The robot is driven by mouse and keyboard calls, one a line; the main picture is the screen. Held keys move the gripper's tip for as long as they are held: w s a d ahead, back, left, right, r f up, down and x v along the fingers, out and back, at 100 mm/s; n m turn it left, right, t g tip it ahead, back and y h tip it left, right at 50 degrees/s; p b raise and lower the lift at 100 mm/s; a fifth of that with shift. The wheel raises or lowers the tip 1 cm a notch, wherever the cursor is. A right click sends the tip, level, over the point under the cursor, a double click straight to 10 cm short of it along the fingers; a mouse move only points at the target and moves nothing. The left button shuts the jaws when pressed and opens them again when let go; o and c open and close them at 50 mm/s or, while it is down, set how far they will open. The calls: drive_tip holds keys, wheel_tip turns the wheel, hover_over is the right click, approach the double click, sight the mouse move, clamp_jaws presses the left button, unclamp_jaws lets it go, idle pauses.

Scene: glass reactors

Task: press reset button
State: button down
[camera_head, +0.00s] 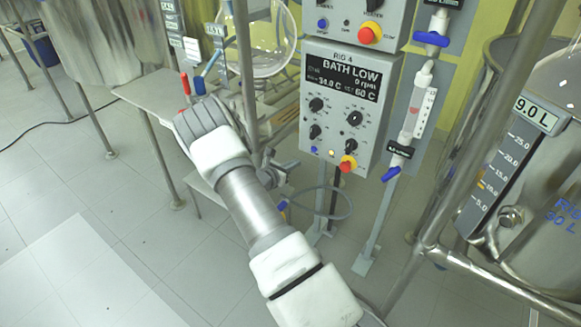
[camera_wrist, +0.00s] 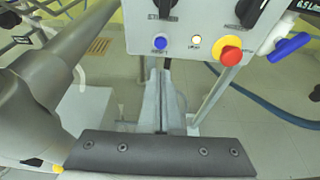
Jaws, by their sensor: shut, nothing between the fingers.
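The control box labelled RIG 4 (camera_head: 343,105) has a dark display reading BATH LOW. A small blue button (camera_head: 305,154) sits at its lower left, and it also shows in the wrist view (camera_wrist: 160,43); its label is too small to read surely. A lit yellow lamp (camera_wrist: 196,39) and a red knob on a yellow base (camera_wrist: 229,52) are to its right. My gripper (camera_wrist: 160,74) is shut and empty. In the wrist view its fingertips show just below the blue button, under the box's lower edge; I cannot tell the depth gap.
A second box (camera_head: 358,20) sits above with its own red knob. A valve with a blue handle (camera_wrist: 288,46) is beside the panel. A round glass vessel (camera_head: 265,45) and a large steel reactor (camera_head: 540,215) flank the area. Open tiled floor lies left.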

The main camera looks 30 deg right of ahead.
sight(313, 151)
drive_tip(key=x, duration=0.2)
drive_tip(key=b+x, duration=0.1)
drive_tip(key=x, duration=0.5)
drive_tip(key=shift+d+r+b, duration=0.15)
drive_tip(key=shift+r+b, duration=0.1)
drive_tip(key=shift+b, duration=0.1)
drive_tip(key=shift+w+d, duration=0.25)
drive_tip(key=shift+d, duration=0.35)
